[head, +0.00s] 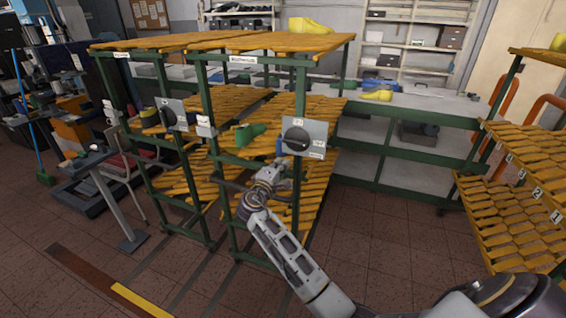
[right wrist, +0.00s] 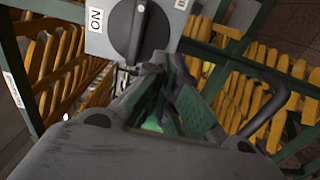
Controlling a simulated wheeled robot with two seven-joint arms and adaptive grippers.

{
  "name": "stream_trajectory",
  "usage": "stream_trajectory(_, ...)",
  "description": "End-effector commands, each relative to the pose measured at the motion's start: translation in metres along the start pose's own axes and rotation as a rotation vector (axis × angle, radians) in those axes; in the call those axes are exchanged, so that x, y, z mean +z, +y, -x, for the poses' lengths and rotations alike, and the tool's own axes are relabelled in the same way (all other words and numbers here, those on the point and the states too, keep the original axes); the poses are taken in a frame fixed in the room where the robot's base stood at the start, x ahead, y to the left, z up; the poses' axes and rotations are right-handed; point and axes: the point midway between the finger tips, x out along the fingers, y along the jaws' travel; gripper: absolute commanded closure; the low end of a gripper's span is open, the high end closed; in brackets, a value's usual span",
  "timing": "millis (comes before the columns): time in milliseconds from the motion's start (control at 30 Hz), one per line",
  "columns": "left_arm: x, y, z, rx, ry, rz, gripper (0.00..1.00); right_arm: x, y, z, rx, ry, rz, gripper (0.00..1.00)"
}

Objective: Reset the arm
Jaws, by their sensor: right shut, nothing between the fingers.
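My right arm reaches in from the lower right of the head view. Its gripper (head: 282,166) is shut and empty, just below a grey switch box (head: 317,129) with a black rotary knob (head: 298,140) on the rack's front post. In the right wrist view the closed fingers (right wrist: 160,75) point up towards the same knob (right wrist: 140,28), which stands upright beside an "ON" label. I cannot tell whether the fingertips touch the box. My left gripper is not in view.
A green shoe last (head: 250,133) lies on the rack's slatted shelf. A second switch box (head: 172,114) is on the left post. Another slatted rack (head: 515,205) stands right. The floor between is clear.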

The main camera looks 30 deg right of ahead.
Motion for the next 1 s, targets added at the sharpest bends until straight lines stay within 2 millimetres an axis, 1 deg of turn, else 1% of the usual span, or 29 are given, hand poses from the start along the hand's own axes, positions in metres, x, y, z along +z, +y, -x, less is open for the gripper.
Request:
stream_trajectory(167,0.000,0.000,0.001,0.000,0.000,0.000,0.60,0.000,0.001,0.005,0.001,-0.001,-0.001,1.00)
stream_trajectory(767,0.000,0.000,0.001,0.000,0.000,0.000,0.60,0.000,0.000,0.005,0.001,0.000,0.000,1.00)
stream_trajectory(833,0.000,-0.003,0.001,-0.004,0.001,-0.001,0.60,0.000,0.001,0.005,0.001,0.001,-0.024,1.00)
stream_trajectory(933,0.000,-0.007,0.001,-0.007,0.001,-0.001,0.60,-0.010,0.005,0.005,0.018,0.046,-0.068,1.00)
stream_trajectory(1000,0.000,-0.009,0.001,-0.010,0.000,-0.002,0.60,-0.021,0.005,0.006,0.016,0.099,-0.108,1.00)
